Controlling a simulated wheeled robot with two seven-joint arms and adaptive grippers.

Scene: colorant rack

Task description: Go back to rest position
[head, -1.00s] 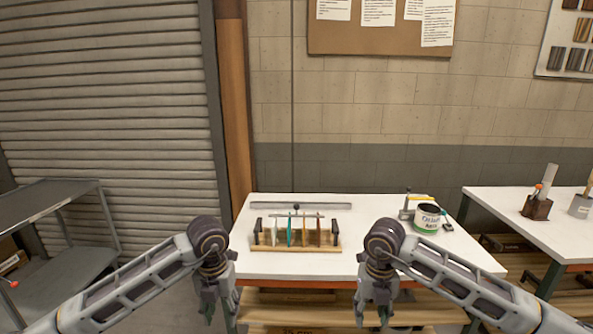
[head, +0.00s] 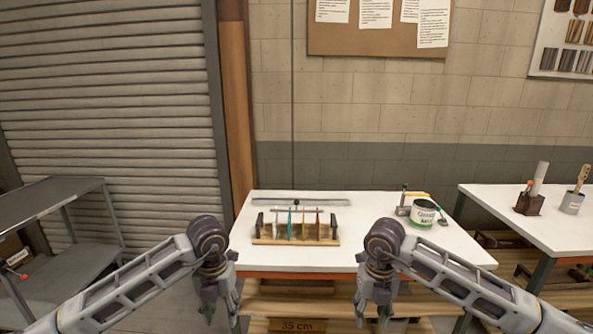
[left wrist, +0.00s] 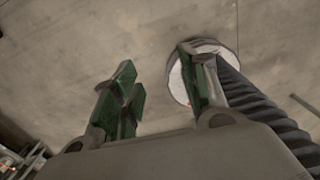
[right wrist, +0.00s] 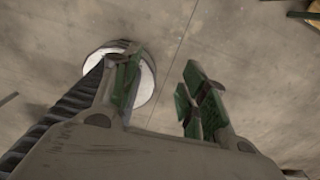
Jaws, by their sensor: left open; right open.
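My left gripper (head: 219,311) hangs fingers down in front of the white table, at the lower left of the head view. Its green-padded fingers (left wrist: 165,95) stand apart with nothing between them in the left wrist view. My right gripper (head: 373,311) hangs the same way at the lower right. Its fingers (right wrist: 160,95) are also apart and empty in the right wrist view. Both grippers are below the tabletop's level in the picture, clear of the rack (head: 297,241). The rack is a wooden base with dark end posts and several thin coloured strips standing in it.
A second table (head: 500,222) stands right, a grey cart (head: 60,270) left. Bare floor shows under both grippers.

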